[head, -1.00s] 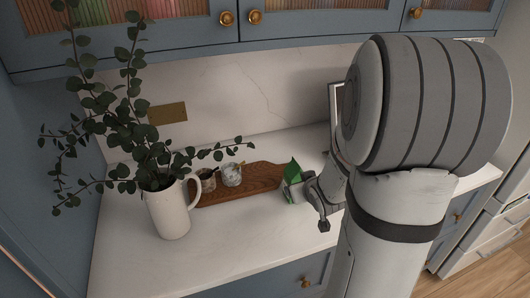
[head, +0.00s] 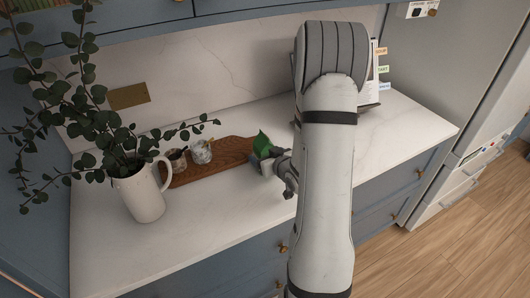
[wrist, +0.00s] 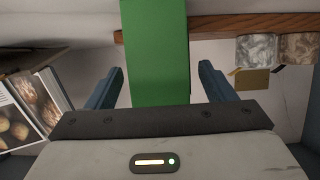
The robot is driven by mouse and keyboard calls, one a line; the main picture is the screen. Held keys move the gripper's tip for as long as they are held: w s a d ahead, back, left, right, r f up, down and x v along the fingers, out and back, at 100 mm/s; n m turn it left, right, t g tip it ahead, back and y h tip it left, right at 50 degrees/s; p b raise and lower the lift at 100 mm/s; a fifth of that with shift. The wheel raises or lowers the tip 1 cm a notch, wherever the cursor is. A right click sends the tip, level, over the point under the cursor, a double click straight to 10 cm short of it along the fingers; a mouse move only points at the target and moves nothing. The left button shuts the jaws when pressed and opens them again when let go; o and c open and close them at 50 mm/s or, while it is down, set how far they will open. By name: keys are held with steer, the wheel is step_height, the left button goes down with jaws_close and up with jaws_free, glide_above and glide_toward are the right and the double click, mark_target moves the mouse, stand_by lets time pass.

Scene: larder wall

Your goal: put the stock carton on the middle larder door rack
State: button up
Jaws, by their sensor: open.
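The stock carton is green and shows in the head view (head: 262,143), standing on the counter by the right end of the wooden board. In the wrist view the carton (wrist: 156,50) rises between the two blue fingers, with a gap visible on each side. My gripper (wrist: 158,88) is open around the carton and not closed on it. In the head view my gripper (head: 267,160) is small and partly hides the carton's lower part. I cannot make out a larder door rack in either view.
A white jug (head: 138,194) with leafy branches stands at the counter's left. An open book (wrist: 30,105) shows in the wrist view. A tall grey unit (head: 440,65) stands right of the counter, with wooden floor before it.

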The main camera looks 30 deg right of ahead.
steer(key=shift+x, duration=0.95)
steer(key=c, duration=1.4)
